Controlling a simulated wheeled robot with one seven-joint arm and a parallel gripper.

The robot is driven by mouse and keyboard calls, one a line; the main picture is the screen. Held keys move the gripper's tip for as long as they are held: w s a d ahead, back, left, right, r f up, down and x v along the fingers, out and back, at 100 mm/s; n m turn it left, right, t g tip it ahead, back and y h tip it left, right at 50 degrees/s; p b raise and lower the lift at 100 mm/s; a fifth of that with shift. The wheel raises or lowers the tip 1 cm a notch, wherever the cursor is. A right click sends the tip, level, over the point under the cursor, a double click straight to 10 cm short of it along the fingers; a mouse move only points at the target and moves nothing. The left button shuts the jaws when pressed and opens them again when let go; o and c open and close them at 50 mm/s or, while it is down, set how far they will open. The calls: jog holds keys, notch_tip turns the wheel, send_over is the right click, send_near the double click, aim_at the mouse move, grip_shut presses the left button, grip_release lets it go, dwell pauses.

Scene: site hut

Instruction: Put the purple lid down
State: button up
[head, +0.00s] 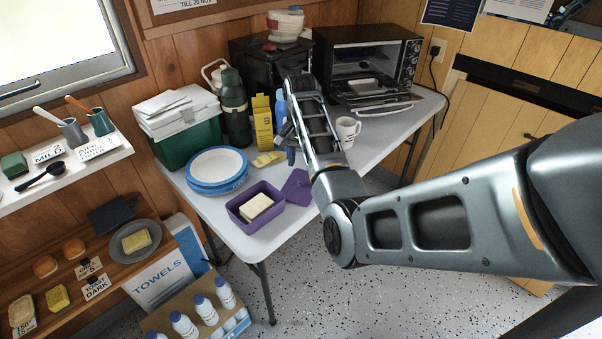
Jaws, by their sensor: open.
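The purple lid (297,187) lies on the white folding table, just right of the purple tub, partly hidden by my arm. The purple tub (238,214) is open, with a pale block (256,206) inside it. My gripper (289,140) is open, above the table behind the lid and close to a blue bottle (281,108). My gripper and the lid look apart. The fingertips are small and partly hidden, and I see nothing held between them.
Stacked blue-rimmed plates (217,168), a green cool box (180,125), a flask (236,108) and a yellow carton (262,123) crowd the table's left and back. A mug (347,131) and an open toaster oven (366,62) stand right. The table's front right edge is clear.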

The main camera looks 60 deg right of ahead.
jog(key=shift+r, duration=2.7)
